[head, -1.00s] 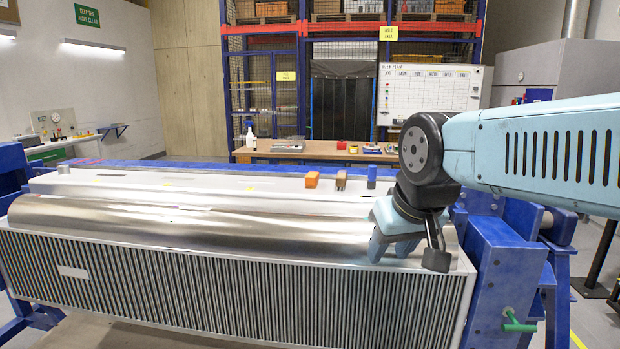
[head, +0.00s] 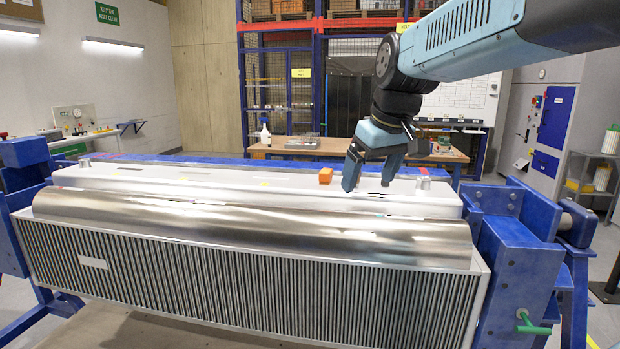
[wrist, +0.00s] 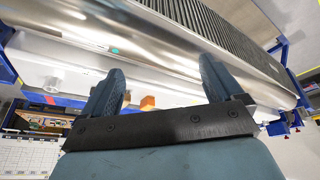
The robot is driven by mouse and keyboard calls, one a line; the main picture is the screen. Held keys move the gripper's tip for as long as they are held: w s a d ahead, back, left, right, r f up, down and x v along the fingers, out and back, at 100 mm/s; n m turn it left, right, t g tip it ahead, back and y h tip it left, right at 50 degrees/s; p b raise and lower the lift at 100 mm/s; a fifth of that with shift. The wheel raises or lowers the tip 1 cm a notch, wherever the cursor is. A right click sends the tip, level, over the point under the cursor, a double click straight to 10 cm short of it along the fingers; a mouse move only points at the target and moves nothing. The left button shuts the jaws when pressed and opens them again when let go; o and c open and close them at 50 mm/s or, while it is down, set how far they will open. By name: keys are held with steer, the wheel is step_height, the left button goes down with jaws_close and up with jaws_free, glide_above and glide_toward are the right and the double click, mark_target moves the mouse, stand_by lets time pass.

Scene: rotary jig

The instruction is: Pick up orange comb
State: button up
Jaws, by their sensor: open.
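The orange comb (head: 325,175) shows in the head view as a small orange block on the pale top ledge behind the shiny metal cylinder. In the wrist view a small orange patch, likely the comb (wrist: 147,102), shows between the fingers near the black bracket. My gripper (head: 369,178) is open, fingers pointing down, above the ledge just right of the comb and apart from it. Its two blue fingers (wrist: 162,68) are spread in the wrist view with nothing held. The brown and blue items beside the comb are hidden behind my gripper in the head view.
A metal stud (head: 424,183) stands at the ledge's right end. Blue jig frames (head: 515,240) flank both ends. A wooden bench (head: 290,151) stands behind. The ledge left of the comb is mostly clear.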

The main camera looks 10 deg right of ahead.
steer(key=w+d+r+n+g+y, duration=0.1)
steer(key=w+r+n, duration=0.1)
steer(key=w, duration=0.6)
steer(key=w+d+r+n, duration=0.1)
steer(key=w+r+n, duration=0.15)
steer(key=w, duration=0.55)
steer(key=n+g+y, duration=0.1)
steer(key=n+y, duration=0.1)
steer(key=n, duration=0.3)
glide_toward(326, 170)
steer(key=x, duration=1)
steer(key=shift+f, duration=0.2)
steer(key=c, duration=1)
